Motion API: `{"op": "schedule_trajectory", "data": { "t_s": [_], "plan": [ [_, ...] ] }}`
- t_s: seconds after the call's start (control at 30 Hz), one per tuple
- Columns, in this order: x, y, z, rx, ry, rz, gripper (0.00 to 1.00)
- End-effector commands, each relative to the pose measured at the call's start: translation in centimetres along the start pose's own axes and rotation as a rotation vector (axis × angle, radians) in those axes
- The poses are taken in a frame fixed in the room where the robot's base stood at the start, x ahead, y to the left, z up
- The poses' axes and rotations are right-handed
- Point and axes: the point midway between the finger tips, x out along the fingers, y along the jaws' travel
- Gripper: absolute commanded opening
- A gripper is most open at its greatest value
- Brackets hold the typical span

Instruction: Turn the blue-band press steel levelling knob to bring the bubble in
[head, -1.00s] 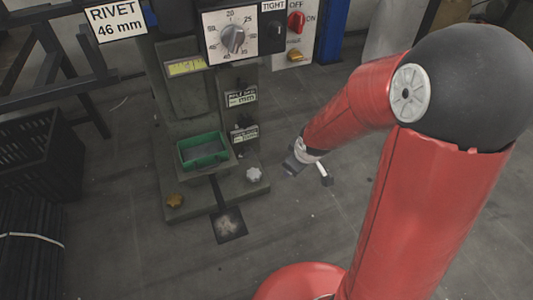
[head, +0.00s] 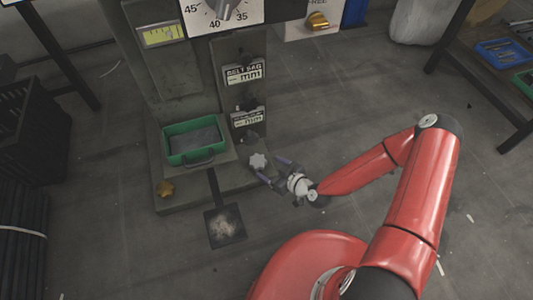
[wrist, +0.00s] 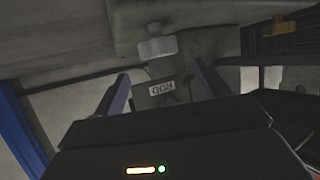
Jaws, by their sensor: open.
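The steel levelling knob (head: 258,161), a pale lobed knob, sits at the right front corner of the press base (head: 190,205). In the wrist view the steel knob (wrist: 157,46) shows ahead, above the middle of the gap between the fingers. My gripper (head: 270,169) is open and empty, close to the knob on its right side, with its fingers pointing at it. I cannot tell whether they touch. The yellow-green level vial (head: 162,35) is on the press at upper left; its bubble is too small to place.
A brass knob (head: 166,188) is at the base's left front. A green tray (head: 194,142) stands between the knobs, and a dark foot pedal (head: 225,226) lies in front. A black crate (head: 25,125) is at left. The floor at right is mostly clear.

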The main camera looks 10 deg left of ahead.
Motion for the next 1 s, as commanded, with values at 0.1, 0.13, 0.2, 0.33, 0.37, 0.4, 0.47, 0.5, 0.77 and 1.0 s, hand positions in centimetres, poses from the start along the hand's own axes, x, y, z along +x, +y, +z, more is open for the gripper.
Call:
{"op": "schedule_trajectory", "data": {
  "t_s": [0.1,0.13,0.2,0.33,0.37,0.4,0.47,0.5,0.77,1.0],
  "plan": [
    [0.7,-0.2,0.0,0.005,0.017,0.006,0.75],
    [1.0,-0.2,0.1,0.005,0.017,0.006,0.75],
    [1.9,-0.2,0.1,0.005,0.016,0.006,0.75],
    [4.1,-0.2,0.1,0.005,0.015,0.006,0.75],
    [4.6,-0.2,0.1,0.005,0.015,0.005,0.75],
    [5.2,-0.2,0.1,0.005,0.015,0.004,0.75],
    [6.1,-0.2,0.1,0.006,0.014,0.006,0.75],
    [6.6,-0.1,0.1,0.006,0.014,0.006,0.75],
    [8.0,-0.1,0.0,0.006,0.013,0.005,0.75],
    [8.0,-0.1,-0.1,0.006,0.012,0.005,0.68]
  ]
}}
